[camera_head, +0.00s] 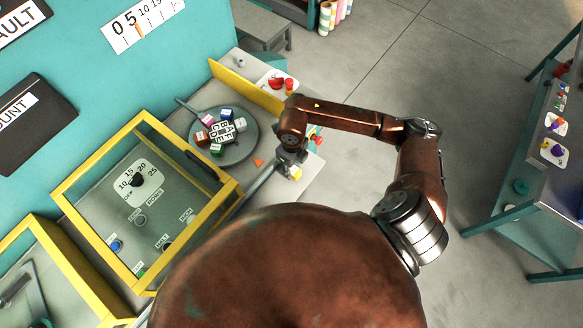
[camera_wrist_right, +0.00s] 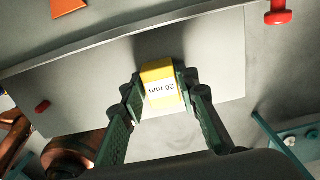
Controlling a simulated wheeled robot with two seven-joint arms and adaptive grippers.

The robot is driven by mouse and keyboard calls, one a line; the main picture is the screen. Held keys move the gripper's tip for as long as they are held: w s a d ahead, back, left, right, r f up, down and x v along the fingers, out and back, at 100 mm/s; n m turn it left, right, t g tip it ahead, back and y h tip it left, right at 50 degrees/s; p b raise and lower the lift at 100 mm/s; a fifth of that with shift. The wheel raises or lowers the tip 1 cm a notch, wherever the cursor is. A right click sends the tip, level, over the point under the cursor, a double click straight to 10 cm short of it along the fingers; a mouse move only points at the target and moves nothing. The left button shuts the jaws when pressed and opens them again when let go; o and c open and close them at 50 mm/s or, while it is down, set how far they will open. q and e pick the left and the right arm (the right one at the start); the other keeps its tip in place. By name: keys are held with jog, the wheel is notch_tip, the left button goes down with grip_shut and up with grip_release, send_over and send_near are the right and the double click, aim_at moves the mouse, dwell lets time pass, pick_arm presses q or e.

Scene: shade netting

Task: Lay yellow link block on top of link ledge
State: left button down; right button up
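The yellow block (camera_wrist_right: 162,84), marked "20 mm", sits between the two fingers of my right gripper (camera_wrist_right: 162,95) in the right wrist view. The fingers touch it on both sides. In the head view my right gripper (camera_head: 290,163) is at the bench's right edge, with a small bit of the yellow block (camera_head: 297,174) showing below it. A pale flat ledge (camera_wrist_right: 220,55) lies behind the block in the wrist view; I take it for the link ledge. I cannot tell whether the block touches it. My left gripper is not in view.
A round grey tray (camera_head: 235,156) with several coloured cubes stands left of my right gripper. An orange triangle (camera_head: 258,162) lies between them. A yellow-framed case (camera_head: 75,219) and a yellow upright panel (camera_head: 245,86) stand nearby. A red peg (camera_wrist_right: 278,14) stands near the ledge.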

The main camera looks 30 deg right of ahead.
aim_at(292, 169)
jog(key=o, duration=0.4)
jog(key=shift+r, duration=0.1)
jog(key=shift+r, duration=0.2)
notch_tip(292, 169, up, 12)
jog(key=shift+f+b, duration=0.1)
jog(key=shift+b, duration=0.25)
jog(key=shift+a, duration=0.1)
dwell(1.6)
